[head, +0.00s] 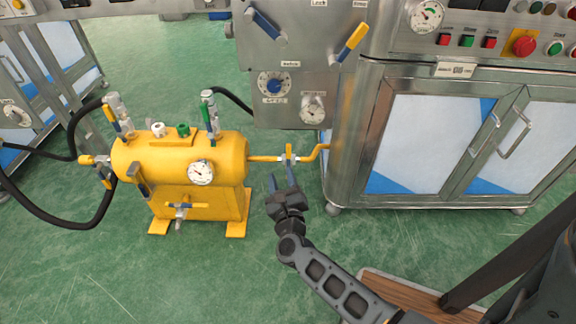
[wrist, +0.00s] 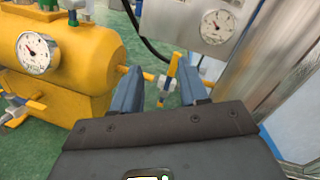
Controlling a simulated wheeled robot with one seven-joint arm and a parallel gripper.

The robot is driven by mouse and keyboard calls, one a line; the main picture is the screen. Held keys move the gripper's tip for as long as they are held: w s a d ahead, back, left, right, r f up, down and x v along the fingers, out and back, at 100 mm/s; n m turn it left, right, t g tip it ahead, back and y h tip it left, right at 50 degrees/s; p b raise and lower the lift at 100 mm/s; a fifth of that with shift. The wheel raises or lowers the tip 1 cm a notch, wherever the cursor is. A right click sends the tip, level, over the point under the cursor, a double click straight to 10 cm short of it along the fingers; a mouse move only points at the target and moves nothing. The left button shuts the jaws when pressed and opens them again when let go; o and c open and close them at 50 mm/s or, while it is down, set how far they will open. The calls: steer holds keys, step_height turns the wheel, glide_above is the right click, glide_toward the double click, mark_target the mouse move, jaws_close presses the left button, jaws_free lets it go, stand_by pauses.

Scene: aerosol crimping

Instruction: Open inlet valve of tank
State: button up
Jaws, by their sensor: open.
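The yellow tank (head: 180,160) stands on the floor at the left; it also fills the left of the wrist view (wrist: 85,60). A yellow pipe (head: 264,158) runs from its right end towards the steel machine. On this pipe sits a small valve (head: 289,157) with a yellow handle that stands across the pipe. In the wrist view this valve (wrist: 172,68) shows beyond and between my fingers. My gripper (head: 283,178) is open and empty, just in front of the valve. I cannot tell whether the fingers touch it. No label marks it as inlet.
Another valve (head: 104,170) sits at the tank's left end, near black hoses (head: 60,222). A pressure gauge (head: 201,173) is on the tank's front. The steel machine (head: 350,150) stands close to the right of the valve. Green floor (head: 130,280) in front is clear.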

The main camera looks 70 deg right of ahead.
mark_target(289, 152)
steer(key=shift+w+d+f+m+g+h+b, duration=0.2)
steer(key=shift+w+d+f+m+g+b, duration=0.75)
steer(key=shift+d, duration=1.65)
steer(key=shift+w+d+f+m+g+h+b, duration=0.15)
steer(key=shift+w+d+f+m+b, duration=0.35)
steer(key=shift+d+m, duration=1.5)
steer(key=shift+w+d+f+m+g+h+b, duration=0.25)
steer(key=shift+w+d+f+m+g+b, duration=0.5)
steer(key=shift+d, duration=2.4)
steer(key=shift+w+t, duration=0.15)
steer(key=shift+t, duration=0.1)
steer(key=shift+c, duration=0.4)
jaws_close()
